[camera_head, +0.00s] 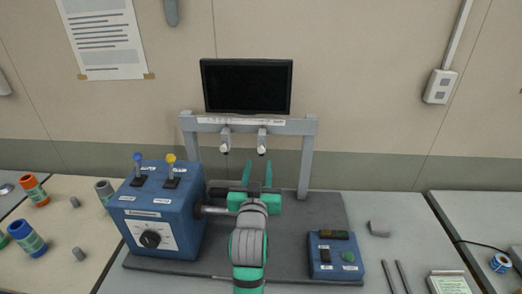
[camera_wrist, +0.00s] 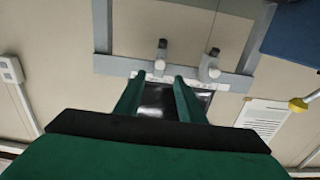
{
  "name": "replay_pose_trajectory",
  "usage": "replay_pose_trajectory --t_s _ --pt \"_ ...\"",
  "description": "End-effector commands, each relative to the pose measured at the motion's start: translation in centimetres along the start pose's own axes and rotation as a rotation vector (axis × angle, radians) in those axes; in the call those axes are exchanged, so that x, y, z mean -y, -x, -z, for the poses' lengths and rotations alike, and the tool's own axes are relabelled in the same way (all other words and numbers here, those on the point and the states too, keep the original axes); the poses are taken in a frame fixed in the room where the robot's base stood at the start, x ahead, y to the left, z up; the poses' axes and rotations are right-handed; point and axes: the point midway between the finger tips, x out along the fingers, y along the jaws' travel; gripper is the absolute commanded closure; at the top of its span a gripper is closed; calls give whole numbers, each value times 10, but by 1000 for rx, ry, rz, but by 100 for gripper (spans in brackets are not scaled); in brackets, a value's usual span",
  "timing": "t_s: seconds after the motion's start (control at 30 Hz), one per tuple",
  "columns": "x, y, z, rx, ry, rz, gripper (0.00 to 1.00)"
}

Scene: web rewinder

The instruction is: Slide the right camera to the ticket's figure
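The right camera (camera_head: 262,140) is a small white and grey unit hanging from a grey crossbar (camera_head: 300,126), beside the left camera (camera_head: 225,138). A pale scale strip runs along the bar above them. My gripper (camera_head: 257,171) points up just below the right camera, fingers apart, with nothing visible between them. The wrist view is turned over: the right camera (camera_wrist: 162,46) shows left of the other camera (camera_wrist: 210,64), and my open gripper (camera_wrist: 159,82) reaches toward it without clear contact.
A dark monitor (camera_head: 246,86) stands above the bar. A blue machine box (camera_head: 155,220) with blue and yellow levers and a dial stands left of my arm. A blue button box (camera_head: 335,255) sits right. Spools (camera_head: 35,190) lie on the left table.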

Motion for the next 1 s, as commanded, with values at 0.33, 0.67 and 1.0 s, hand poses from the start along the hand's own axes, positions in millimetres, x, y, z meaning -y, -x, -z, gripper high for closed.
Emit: replay_pose_trajectory --t_s 0.33,0.67,1.0 --pt "0 -54 0 1 0 0 64" --pt "0 -97 0 0 0 0 64" --pt "-4 -104 -1 0 0 -4 64"
